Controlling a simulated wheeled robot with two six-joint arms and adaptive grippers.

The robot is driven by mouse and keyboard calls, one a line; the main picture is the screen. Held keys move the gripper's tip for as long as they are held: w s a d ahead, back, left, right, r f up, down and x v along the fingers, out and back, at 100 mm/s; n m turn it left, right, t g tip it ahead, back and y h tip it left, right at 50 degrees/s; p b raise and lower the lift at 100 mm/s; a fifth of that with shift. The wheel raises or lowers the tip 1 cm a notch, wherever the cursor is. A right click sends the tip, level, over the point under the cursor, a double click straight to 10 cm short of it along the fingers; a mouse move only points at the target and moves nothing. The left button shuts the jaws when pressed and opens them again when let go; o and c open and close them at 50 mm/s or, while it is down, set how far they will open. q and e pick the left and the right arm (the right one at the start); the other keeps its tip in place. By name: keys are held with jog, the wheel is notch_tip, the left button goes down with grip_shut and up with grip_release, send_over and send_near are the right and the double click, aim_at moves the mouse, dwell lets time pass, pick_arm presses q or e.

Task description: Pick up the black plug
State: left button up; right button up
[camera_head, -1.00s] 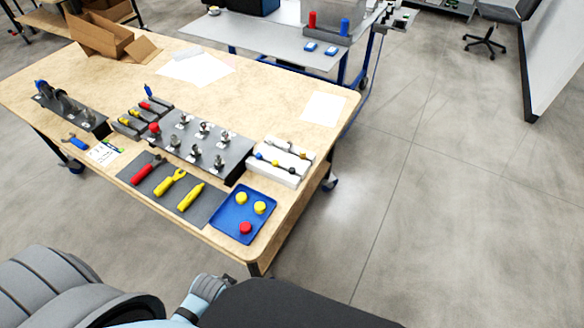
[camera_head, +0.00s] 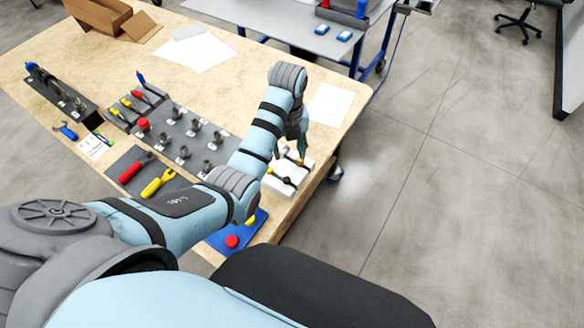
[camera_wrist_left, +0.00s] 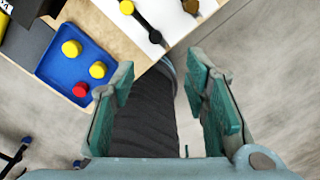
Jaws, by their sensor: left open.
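The black plug (camera_wrist_left: 155,37) sits on the white block (camera_wrist_left: 169,23), between a yellow plug (camera_wrist_left: 127,7) and the block's corner in the left wrist view. In the head view the black plug (camera_head: 287,181) is small, near the front of the white block (camera_head: 279,188) at the table's right edge. My left gripper (camera_head: 301,150) is over the block's far side, partly hidden by its own wrist. In the left wrist view its fingers (camera_wrist_left: 160,76) are spread and empty, with the plug beyond their tips. My right gripper does not show.
A blue tray (camera_wrist_left: 50,75) with yellow and red caps lies beside the white block. A grey fixture (camera_head: 171,131) with metal parts and a red-handled tool (camera_head: 136,168) lie left of the arm. White paper (camera_head: 330,104) lies behind the block.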

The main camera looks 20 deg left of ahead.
pick_arm(q)
notch_tip(320, 180, down, 3)
jog(key=b, duration=0.1)
send_over(287, 179)
jog(key=f, duration=0.4)
jog(key=shift+s+d+f+b, duration=0.1)
jog(key=shift+s+f+b, duration=0.15)
jog(key=shift+s+b, duration=0.15)
jog(key=shift+m, duration=0.3)
jog(key=f, duration=0.4)
jog(key=w+f+b, duration=0.1)
jog(key=f, duration=0.1)
jog(key=shift+s+r, duration=0.1)
jog(key=shift+s, duration=0.1)
jog(key=shift+c, duration=0.8)
jog(key=c, duration=0.8)
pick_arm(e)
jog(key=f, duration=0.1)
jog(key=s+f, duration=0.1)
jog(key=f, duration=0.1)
